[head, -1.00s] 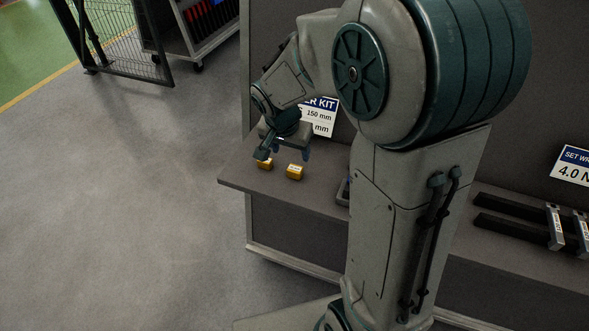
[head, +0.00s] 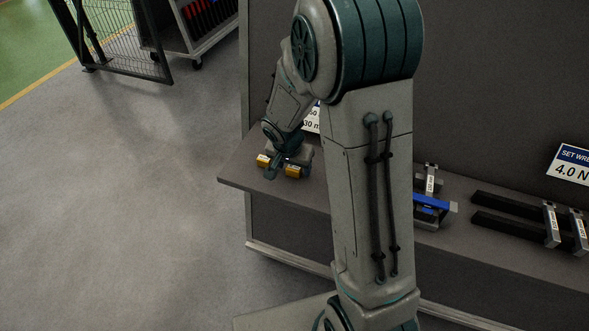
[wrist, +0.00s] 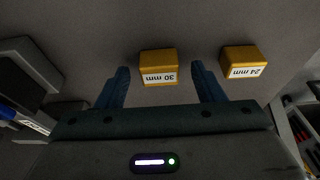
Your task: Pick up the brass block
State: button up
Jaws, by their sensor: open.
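Two small brass-coloured blocks lie on the grey shelf (head: 238,178). The block marked 30 mm (wrist: 158,66) is in the wrist view, between the two blue fingers of my gripper (wrist: 160,73), with a gap on each side. It also shows in the head view (head: 293,171), partly under my gripper. The block marked 24 mm (wrist: 243,60) lies outside the fingers, to the right in the wrist view. In the head view it is the left block (head: 262,160). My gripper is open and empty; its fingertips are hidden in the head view.
A blue-handled tool (head: 432,203) and dark bars with labelled ends (head: 510,222) lie further right on the shelf. A dark grey tray-like part (wrist: 30,62) is at the left in the wrist view. A back panel rises behind the shelf.

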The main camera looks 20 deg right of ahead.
jog(key=c, duration=1.2)
jog(key=shift+r, duration=0.1)
jog(key=shift+c, duration=0.2)
